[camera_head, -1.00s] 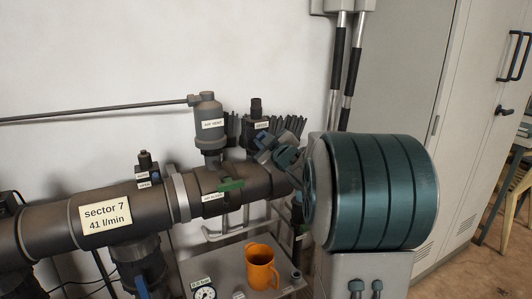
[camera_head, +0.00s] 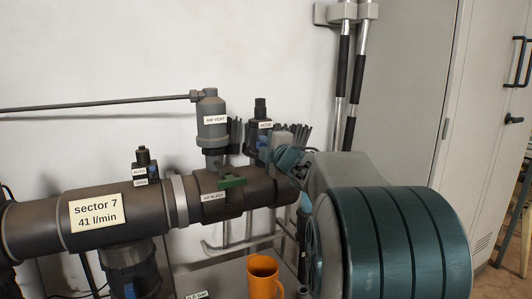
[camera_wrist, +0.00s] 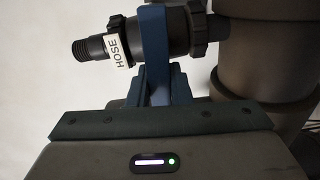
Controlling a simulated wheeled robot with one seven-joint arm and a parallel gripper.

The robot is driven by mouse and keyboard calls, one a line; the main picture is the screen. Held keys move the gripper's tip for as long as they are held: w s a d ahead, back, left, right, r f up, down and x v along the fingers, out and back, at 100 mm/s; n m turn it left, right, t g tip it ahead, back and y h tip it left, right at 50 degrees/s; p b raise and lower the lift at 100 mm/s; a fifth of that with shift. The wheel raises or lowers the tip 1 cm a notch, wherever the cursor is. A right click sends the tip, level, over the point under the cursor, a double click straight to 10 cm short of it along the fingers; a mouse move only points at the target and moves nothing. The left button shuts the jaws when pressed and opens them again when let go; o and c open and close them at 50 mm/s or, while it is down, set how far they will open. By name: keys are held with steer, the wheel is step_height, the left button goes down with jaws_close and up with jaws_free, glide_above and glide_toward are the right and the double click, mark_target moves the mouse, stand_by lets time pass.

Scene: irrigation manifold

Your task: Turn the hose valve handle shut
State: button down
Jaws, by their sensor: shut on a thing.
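The hose valve (camera_head: 261,112), a black fitting with a HOSE tag, stands on top of the main pipe in the head view. In the wrist view the valve body (camera_wrist: 175,31) runs sideways with its threaded end at left. Its blue handle (camera_wrist: 153,38) lies across the body in that view. My gripper (camera_wrist: 157,88) is shut on the handle's near end. In the head view my gripper (camera_head: 268,150) is at the valve's lower right. The handle's grasped end is hidden between the fingers.
A grey air vent (camera_head: 211,125) stands left of the valve. A green-handled air bleed valve (camera_head: 232,182) is in front of it on the pipe (camera_head: 145,208). An orange mug (camera_head: 263,280) stands below. A tall cabinet (camera_head: 415,100) is at right.

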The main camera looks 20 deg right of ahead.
steer(key=shift+f+n+b, duration=0.15)
steer(key=shift+n+b, duration=0.15)
steer(key=shift+n, duration=0.3)
steer(key=c, duration=1.3)
jaws_free()
steer(key=shift+s, duration=0.1)
steer(key=shift+s+d+p, duration=0.2)
steer(key=shift+s+p, duration=1)
steer(key=shift+s, duration=5.65)
